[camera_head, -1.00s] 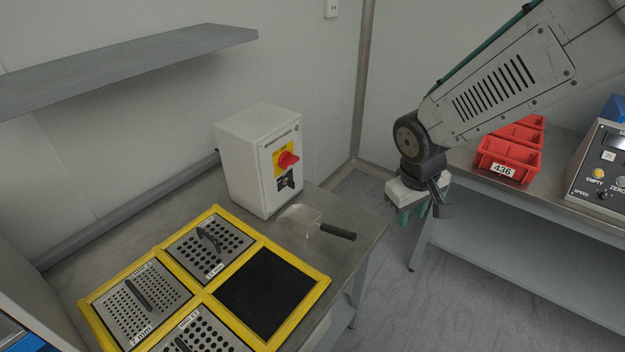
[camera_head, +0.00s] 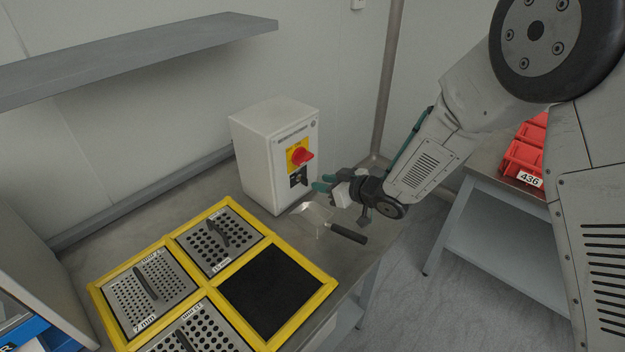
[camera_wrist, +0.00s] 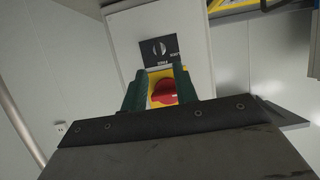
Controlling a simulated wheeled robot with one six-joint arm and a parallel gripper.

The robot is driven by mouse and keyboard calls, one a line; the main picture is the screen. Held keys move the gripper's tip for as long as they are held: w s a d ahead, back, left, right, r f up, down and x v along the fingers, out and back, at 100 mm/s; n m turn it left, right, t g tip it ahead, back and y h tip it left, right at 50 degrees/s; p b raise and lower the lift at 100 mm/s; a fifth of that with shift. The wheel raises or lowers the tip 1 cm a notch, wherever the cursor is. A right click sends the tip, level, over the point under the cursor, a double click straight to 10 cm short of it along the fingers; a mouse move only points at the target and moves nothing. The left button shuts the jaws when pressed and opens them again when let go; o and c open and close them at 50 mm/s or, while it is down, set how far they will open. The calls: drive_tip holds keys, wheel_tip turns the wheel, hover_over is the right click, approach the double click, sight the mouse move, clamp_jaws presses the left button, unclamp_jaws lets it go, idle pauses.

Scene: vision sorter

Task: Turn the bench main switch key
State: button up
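The white switch box (camera_head: 262,150) stands on the metal bench. Its front has a red rotary knob (camera_head: 302,156) on a yellow plate and, below it, a black plate with the key switch (camera_head: 298,178). In the wrist view the picture is turned over: the key switch (camera_wrist: 159,48) is above the red knob (camera_wrist: 164,92). My gripper (camera_head: 318,183) points at the box front, close to the key switch level. Its green fingers are apart with nothing visible held between them; they also show in the wrist view (camera_wrist: 159,70). Whether they touch the box is unclear.
A clear scoop (camera_head: 313,217) with a black handle lies below my gripper. A yellow-framed sieve rack (camera_head: 230,266) with perforated plates takes the bench front. A grey shelf (camera_head: 140,58) hangs on the wall. Red bins (camera_head: 524,160) stand on the right table.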

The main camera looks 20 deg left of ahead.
sight(307, 180)
drive_tip(key=x, duration=0.7)
drive_tip(key=shift+f, duration=0.1)
clamp_jaws()
